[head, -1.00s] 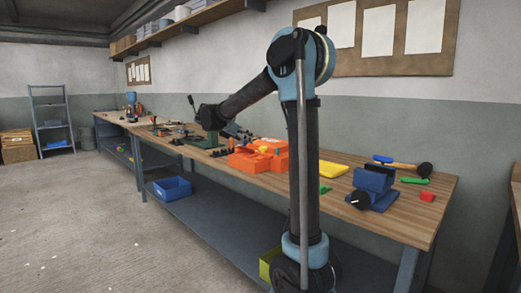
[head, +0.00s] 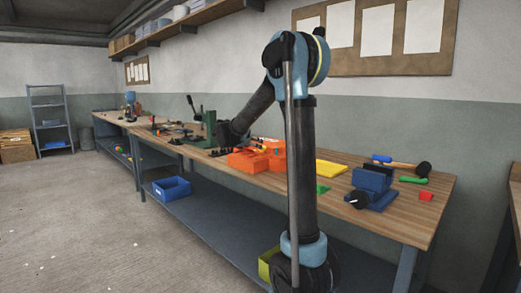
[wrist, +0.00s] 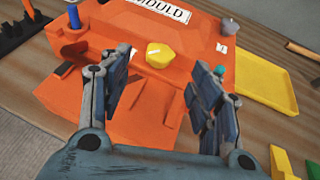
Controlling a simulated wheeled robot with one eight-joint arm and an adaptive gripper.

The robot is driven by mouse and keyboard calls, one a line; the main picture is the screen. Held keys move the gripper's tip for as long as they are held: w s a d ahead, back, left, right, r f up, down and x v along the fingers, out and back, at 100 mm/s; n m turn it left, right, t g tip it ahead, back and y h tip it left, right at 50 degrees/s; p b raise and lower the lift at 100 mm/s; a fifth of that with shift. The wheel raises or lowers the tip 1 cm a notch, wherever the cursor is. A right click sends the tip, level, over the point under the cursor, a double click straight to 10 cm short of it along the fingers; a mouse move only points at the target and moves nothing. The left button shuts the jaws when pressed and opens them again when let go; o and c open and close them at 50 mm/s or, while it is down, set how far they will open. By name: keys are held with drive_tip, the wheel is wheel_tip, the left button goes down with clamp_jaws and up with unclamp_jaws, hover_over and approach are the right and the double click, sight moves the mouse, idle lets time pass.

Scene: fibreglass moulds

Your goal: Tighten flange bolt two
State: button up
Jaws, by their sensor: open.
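The orange mould (wrist: 192,40) fills the middle of the wrist view, with a white "MOULD" label on top. Several coloured bolt heads stand along it: a blue one (wrist: 74,17) at left, a yellow one (wrist: 158,55) in the middle, a grey one (wrist: 229,26) at far right and a teal one (wrist: 219,71) partly behind the right finger. Which is bolt two cannot be read. My gripper (wrist: 165,72) is open and empty, its fingers spread over the mould with the yellow head between them in the picture. The mould (head: 243,162) also shows in the head view, partly behind my arm.
A yellow tray (wrist: 265,80) lies right of the mould. On the bench (head: 325,212), a blue vise (head: 371,188), a mallet (head: 402,165) and a red block (head: 426,196) lie to the right. A green press (head: 208,128) stands left of the mould. Floor at left is clear.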

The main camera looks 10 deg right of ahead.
drive_tip(key=x, duration=0.7)
drive_tip(key=shift+w+d, duration=0.2)
drive_tip(key=c, duration=1)
drive_tip(key=shift+d, duration=0.1)
drive_tip(key=shift+c, duration=0.2)
